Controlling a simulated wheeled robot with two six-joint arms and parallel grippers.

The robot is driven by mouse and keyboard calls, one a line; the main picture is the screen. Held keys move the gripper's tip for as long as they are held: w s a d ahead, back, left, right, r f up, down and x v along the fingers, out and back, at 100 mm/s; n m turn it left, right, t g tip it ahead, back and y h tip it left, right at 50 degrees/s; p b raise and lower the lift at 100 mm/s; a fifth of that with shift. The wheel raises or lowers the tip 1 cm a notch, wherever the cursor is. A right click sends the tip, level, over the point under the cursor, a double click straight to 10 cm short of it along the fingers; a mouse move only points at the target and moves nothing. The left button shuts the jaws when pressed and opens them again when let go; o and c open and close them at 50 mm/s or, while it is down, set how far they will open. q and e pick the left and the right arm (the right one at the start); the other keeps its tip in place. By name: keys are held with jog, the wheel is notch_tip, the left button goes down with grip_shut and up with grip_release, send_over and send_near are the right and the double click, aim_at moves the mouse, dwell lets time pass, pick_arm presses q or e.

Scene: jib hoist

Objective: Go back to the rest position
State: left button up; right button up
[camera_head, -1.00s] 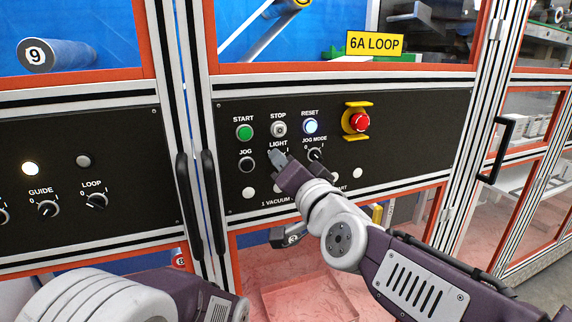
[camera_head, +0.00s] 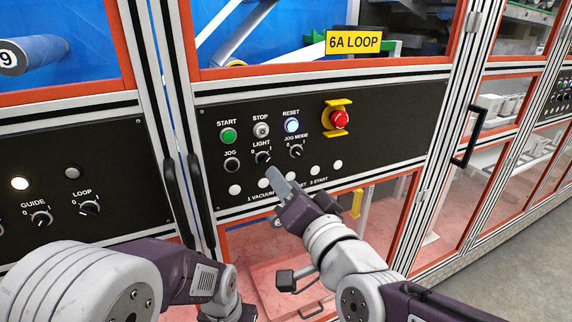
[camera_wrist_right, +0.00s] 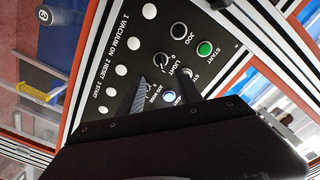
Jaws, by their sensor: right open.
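My right gripper (camera_head: 280,186) is in front of the lower part of the black control panel (camera_head: 385,140), below the LIGHT knob (camera_head: 263,157). In the right wrist view its two fingers (camera_wrist_right: 178,88) stand apart with nothing held between them. The LIGHT knob and the JOG MODE knob (camera_head: 296,151) show clear of the fingers in the head view. My left arm is at the lower left of the head view, and its gripper fingers do not show.
The panel carries a green START button (camera_head: 228,135), a lit RESET button (camera_head: 292,125) and a red emergency stop (camera_head: 339,120). Dark door handles (camera_head: 202,200) stick out left of it. Another handle (camera_head: 469,132) is at right. Open floor (camera_head: 530,240) lies at lower right.

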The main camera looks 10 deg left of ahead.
pick_arm(q)
jog(key=shift+r, duration=0.4)
pick_arm(e)
jog(key=shift+s+d, duration=0.1)
jog(key=shift+s, duration=0.2)
jog(key=shift+w, duration=0.1)
